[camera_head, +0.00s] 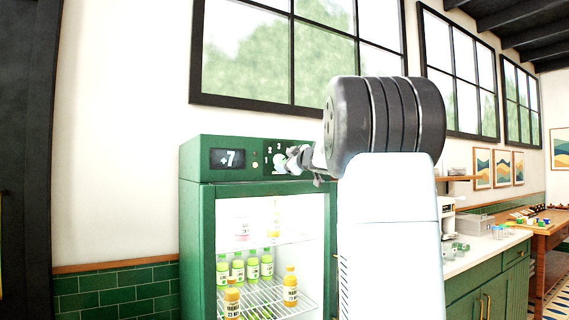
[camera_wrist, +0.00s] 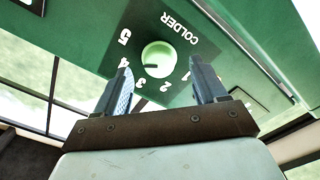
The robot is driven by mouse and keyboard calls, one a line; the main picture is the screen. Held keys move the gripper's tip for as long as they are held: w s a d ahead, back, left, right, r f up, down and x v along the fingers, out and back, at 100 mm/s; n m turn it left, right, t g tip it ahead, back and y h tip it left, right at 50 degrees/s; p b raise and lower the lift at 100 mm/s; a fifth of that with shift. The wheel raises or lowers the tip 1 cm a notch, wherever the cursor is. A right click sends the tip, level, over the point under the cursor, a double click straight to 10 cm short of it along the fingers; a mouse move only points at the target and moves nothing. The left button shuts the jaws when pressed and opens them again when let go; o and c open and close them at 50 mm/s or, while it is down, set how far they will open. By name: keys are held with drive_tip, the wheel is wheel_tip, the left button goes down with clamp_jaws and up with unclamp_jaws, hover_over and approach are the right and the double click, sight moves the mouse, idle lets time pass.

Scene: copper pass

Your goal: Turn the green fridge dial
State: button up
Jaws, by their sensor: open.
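The green fridge (camera_head: 195,240) stands in the middle of the head view, with a display reading +7 (camera_head: 228,158) on its top panel. Its dial shows in the wrist view as a round pale green knob (camera_wrist: 159,58) with a small dark mark near the 2, on a dark plate numbered 1 to 5 and lettered COLDER. In the head view the dial (camera_head: 279,166) is partly hidden by my gripper (camera_head: 303,160). In the wrist view my gripper (camera_wrist: 164,82) is open, with one finger on each side below the dial. I cannot tell whether either finger touches it.
Bottles (camera_head: 252,266) stand on wire shelves inside the lit fridge. A counter (camera_head: 478,248) with green cabinets and small items runs along the right. Large windows (camera_head: 290,55) are above the fridge. A plain wall is at the left.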

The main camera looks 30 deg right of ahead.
drive_tip(key=s, duration=1.1)
drive_tip(key=shift+s+d, duration=0.2)
drive_tip(key=shift+f, duration=0.15)
drive_tip(key=w+d+f+t+y, duration=0.1)
drive_tip(key=d+f+t+y, duration=0.2)
drive_tip(key=f+y, duration=0.2)
drive_tip(key=shift+n, duration=0.3)
drive_tip(key=x, duration=1.4)
drive_tip(key=shift+d, duration=0.2)
drive_tip(key=c, duration=1)
drive_tip(key=shift+n+g+y, duration=0.4)
drive_tip(key=shift+n+y, duration=0.1)
drive_tip(key=shift+n, duration=1.1)
drive_tip(key=shift+c, duration=0.2)
